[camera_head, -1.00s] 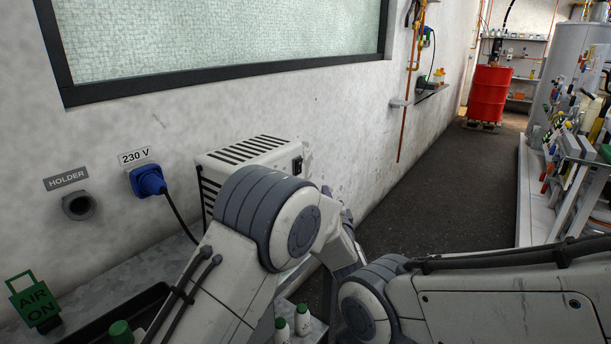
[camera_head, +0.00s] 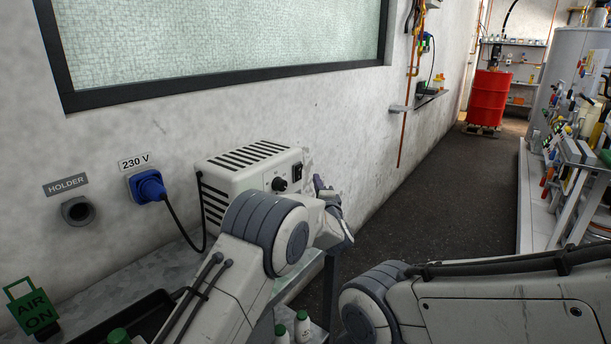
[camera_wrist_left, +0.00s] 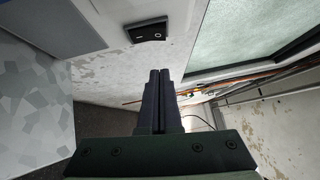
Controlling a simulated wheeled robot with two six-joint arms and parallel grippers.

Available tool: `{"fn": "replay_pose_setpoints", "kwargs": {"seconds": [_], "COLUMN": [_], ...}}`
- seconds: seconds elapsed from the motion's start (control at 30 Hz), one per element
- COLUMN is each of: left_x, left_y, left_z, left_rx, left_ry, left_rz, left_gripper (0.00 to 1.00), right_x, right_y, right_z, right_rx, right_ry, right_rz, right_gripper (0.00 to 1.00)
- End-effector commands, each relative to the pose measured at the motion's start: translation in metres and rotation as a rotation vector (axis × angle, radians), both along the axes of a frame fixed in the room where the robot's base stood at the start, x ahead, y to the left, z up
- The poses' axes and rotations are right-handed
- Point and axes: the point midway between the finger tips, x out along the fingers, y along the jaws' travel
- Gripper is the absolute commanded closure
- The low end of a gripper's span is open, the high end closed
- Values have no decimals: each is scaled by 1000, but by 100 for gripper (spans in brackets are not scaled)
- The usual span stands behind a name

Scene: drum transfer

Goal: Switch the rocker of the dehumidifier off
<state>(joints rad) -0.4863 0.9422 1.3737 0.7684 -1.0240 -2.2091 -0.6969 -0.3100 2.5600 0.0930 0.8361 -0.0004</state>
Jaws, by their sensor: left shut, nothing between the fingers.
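The dehumidifier (camera_head: 222,178) is a white box with black vent slots, standing on the grey bench against the wall. Its black rocker (camera_head: 297,172) sits high on the front panel, beside a black knob (camera_head: 280,184). The rocker (camera_wrist_left: 148,30) also shows in the left wrist view, with white marks; which side is pressed I cannot tell. My left gripper (camera_head: 320,186) is in front of the panel, right of the rocker. In the wrist view its fingers (camera_wrist_left: 160,74) are shut and empty, pointing just below the rocker, apparently apart from it. My right gripper is out of view.
A blue plug (camera_head: 149,186) with a black cable sits in the 230 V socket. An empty holder (camera_head: 78,211) and a green AIR ON tag (camera_head: 33,308) are at left. White bottles (camera_head: 302,325) stand low in front. Floor (camera_head: 425,180) is free at right.

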Motion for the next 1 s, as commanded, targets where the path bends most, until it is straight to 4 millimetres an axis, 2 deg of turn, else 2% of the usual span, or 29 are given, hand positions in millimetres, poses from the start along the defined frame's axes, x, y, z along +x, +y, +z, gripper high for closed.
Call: {"fn": "replay_pose_setpoints", "kwargs": {"seconds": [0.1, 0.3, 0.77, 0.87, 1.0], "left_x": [17, 31, 35, 35, 38], "left_y": [9, 28, 34, 35, 39], "left_z": [2, 5, 7, 10, 18], "left_rx": [0, 1, 0, -9, -53], "left_ry": [0, 0, 1, 8, 39], "left_rz": [3, 0, -1, -1, -1], "left_gripper": [100, 100, 100, 100, 100], "right_x": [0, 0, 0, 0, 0], "right_y": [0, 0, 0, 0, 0], "right_z": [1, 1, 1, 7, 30], "right_rx": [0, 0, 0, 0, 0], "right_ry": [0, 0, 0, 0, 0], "right_rz": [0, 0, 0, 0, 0], "right_gripper": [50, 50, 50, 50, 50]}}
